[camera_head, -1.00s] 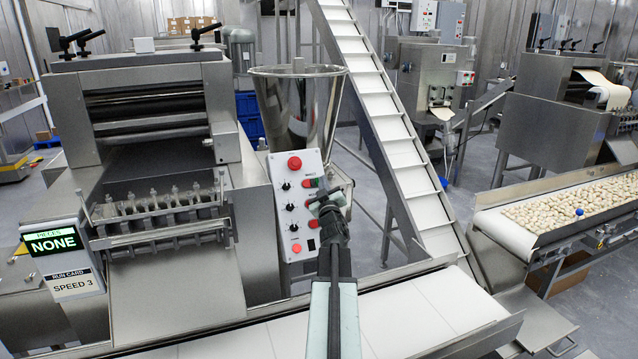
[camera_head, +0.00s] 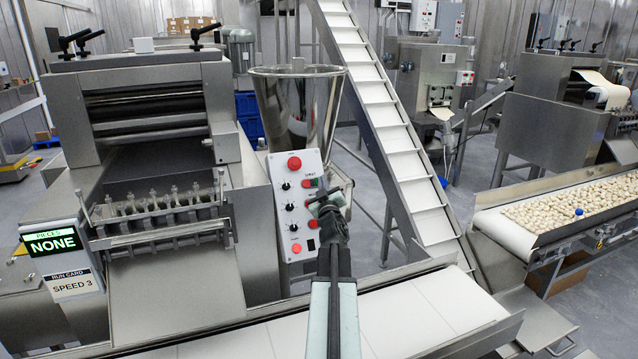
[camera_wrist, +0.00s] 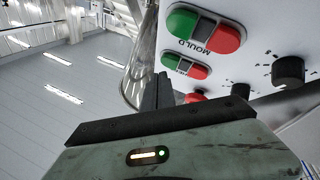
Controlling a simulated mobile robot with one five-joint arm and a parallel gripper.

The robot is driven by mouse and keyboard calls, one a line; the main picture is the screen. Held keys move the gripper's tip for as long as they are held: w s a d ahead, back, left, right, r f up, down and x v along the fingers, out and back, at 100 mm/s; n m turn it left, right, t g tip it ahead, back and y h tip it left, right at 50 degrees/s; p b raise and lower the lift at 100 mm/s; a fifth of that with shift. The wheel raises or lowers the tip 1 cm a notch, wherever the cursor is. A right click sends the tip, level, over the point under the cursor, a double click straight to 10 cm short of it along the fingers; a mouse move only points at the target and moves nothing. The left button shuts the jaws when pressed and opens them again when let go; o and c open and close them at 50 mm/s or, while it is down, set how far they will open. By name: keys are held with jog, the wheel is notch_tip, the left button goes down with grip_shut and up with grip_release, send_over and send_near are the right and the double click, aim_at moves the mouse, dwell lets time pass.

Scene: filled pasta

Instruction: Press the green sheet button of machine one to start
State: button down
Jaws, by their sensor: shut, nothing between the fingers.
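Machine one's control panel (camera_head: 285,222) is a white plate with red buttons and black knobs, left of my gripper (camera_head: 325,195). My gripper is shut and empty, its tips at the panel's right edge, covering part of the button pairs. The wrist view shows the panel upside down with two green-and-red pairs. The pair labelled MOULD has a green button (camera_wrist: 182,23) and a red one (camera_wrist: 224,39). The other pair's green button (camera_wrist: 171,60) is just beyond my fingertips (camera_wrist: 163,82); its label is too small to read surely. I cannot tell whether the tips touch it.
A display (camera_head: 52,242) reads NONE above a run card (camera_head: 72,283) reading SPEED 3. A steel hopper (camera_head: 296,105) stands behind the panel. A white inclined conveyor (camera_head: 385,120) rises behind my gripper. A white belt (camera_head: 430,312) runs in front. Pasta lies on another conveyor (camera_head: 490,222) at right.

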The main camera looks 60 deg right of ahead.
jog(key=shift+w+d+f, duration=0.2)
jog(key=shift+w+f, duration=0.05)
jog(key=shift+w, duration=0.05)
jog(key=shift+w+d+f+b, duration=0.2)
jog(key=shift+w+b, duration=0.05)
jog(key=shift+b, duration=0.2)
dwell(0.8)
jog(key=shift+r, duration=0.1)
jog(key=shift+s+a+r+p, duration=0.35)
jog(key=shift+s+a+p, duration=0.1)
jog(key=shift+s, duration=0.1)
jog(key=s+a+r+p, duration=0.2)
jog(key=s, duration=0.1)
jog(key=shift+s+a+r+p, duration=0.2)
jog(key=shift+a+r+p, duration=0.05)
jog(key=shift+r+p, duration=0.1)
dwell(0.3)
dwell(0.6)
